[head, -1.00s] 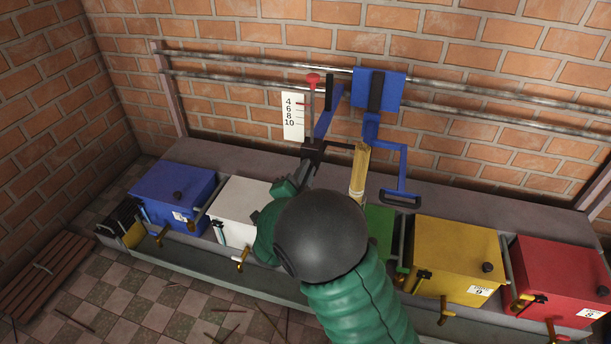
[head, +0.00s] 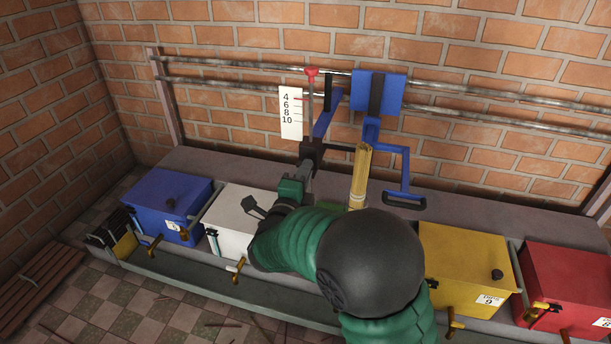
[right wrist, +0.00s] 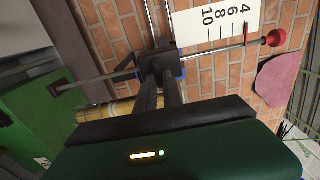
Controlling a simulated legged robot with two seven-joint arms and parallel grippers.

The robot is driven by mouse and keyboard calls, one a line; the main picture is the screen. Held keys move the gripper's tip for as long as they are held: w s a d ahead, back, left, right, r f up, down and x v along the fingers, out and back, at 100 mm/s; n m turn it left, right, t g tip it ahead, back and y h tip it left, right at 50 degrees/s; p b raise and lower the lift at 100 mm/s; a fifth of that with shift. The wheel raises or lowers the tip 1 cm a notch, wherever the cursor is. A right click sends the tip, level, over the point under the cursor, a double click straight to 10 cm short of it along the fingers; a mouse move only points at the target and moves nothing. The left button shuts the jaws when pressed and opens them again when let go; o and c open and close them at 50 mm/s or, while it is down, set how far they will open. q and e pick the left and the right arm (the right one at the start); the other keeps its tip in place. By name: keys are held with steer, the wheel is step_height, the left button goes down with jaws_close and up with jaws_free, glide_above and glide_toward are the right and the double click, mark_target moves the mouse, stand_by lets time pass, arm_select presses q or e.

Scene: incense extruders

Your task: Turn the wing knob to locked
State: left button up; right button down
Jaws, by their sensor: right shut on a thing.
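A dark clamp block (head: 312,152) sits on the upright rod beside the white scale plate (head: 290,112) marked 4 to 10. My right gripper (head: 306,168) reaches up to the front of this block. In the right wrist view, the gripper's two dark fingers (right wrist: 160,88) come close together at the block (right wrist: 158,66). They are shut on the wing knob, which is mostly hidden between them. I cannot read whether it is locked. The rod's red top (head: 312,72) stands above the block and also shows in the right wrist view (right wrist: 276,38). My left gripper is not in view.
A yellowish cylinder (head: 360,178) stands just right of the clamp, near a blue crank handle (head: 404,172). Blue (head: 168,200), white (head: 232,220), yellow (head: 462,262) and red (head: 568,285) boxes line the ledge. Metal rails (head: 470,112) cross the brick wall behind.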

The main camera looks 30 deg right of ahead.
steer(key=shift+a+f, duration=0.1)
steer(key=shift+f, duration=0.3)
steer(key=c, duration=1.6)
jaws_free()
steer(key=shift+o, duration=0.6)
steer(key=shift+r, duration=0.2)
steer(key=p+v, duration=0.6)
steer(key=v, duration=1.1)
